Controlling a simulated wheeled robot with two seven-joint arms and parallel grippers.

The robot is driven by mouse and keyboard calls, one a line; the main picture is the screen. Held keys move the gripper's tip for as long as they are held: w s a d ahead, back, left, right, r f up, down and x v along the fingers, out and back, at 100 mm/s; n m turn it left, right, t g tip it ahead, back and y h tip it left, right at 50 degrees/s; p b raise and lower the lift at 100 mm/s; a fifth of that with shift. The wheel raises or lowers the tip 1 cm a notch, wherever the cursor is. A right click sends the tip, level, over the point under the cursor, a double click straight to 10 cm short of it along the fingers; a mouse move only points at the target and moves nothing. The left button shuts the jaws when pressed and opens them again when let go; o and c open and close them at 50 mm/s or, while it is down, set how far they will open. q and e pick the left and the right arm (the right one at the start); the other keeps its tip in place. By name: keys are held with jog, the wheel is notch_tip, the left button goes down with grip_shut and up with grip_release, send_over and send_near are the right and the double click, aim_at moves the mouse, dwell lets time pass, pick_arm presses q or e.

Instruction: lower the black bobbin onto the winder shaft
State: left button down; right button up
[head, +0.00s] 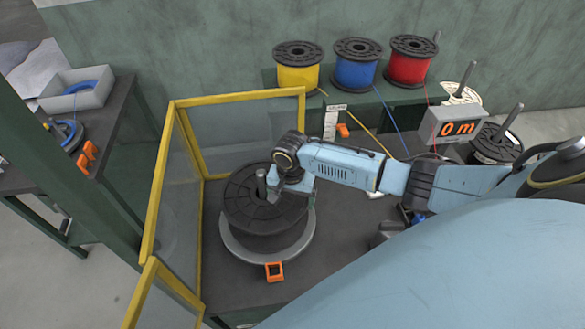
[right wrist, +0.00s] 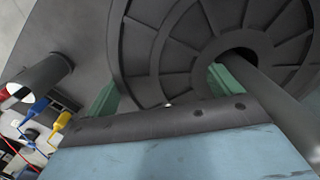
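The black bobbin (head: 240,205) is around the upright winder shaft (head: 262,184), whose top sticks out above the upper flange. Below is the winder's light grey round plate (head: 238,256); I cannot tell whether a gap is left between them. My right gripper (head: 286,190) is at the bobbin's top, just right of the shaft. In the right wrist view its green fingers (right wrist: 166,90) span the flange, one at the outer rim and one in the centre hole beside the shaft (right wrist: 265,90). It appears shut on the bobbin. My left gripper is not in view.
A yellow-framed guard (head: 157,200) stands left of and behind the winder. Yellow (head: 298,75), blue (head: 357,72) and red (head: 410,68) spools stand at the back. A meter (head: 452,128) reads 0 m. An orange clip (head: 274,271) is at the plate's front.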

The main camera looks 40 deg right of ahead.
notch_tip(320, 180, up, 14)
jog(key=p, duration=0.1)
jog(key=shift+f, duration=0.25)
dwell(0.7)
jog(key=shift+w, duration=0.1)
